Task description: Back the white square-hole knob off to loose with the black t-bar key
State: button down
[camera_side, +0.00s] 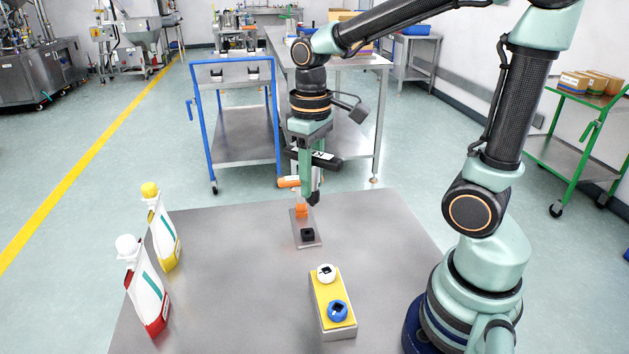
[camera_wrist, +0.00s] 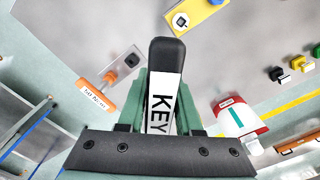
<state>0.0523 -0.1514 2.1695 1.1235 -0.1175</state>
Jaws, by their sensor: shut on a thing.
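My gripper (camera_side: 311,178) is shut on the black t-bar key (camera_side: 325,160), above the far part of the metal table. The key's black bar with a white "KEY" label (camera_wrist: 165,85) lies between my fingers in the wrist view. A dark end shows below my fingers in the side view; its tip shape is too small to tell. The white square-hole knob (camera_side: 326,271) sits at the far end of a yellow-topped block (camera_side: 327,291), apart from my gripper and nearer the side camera. The knob also shows in the wrist view (camera_wrist: 181,48).
A blue knob (camera_side: 338,311) sits on the same block. An orange-handled key (camera_wrist: 96,95) stands at a grey plate (camera_side: 312,243) with a black socket (camera_side: 307,234). The table between bottles and block is clear.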

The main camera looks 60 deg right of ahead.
jog(key=s+a+f+m, duration=0.4)
jog(key=s+m, duration=0.2)
send_over(326, 272)
jog(key=shift+f, duration=2.55)
jog(key=shift+f, duration=1.35)
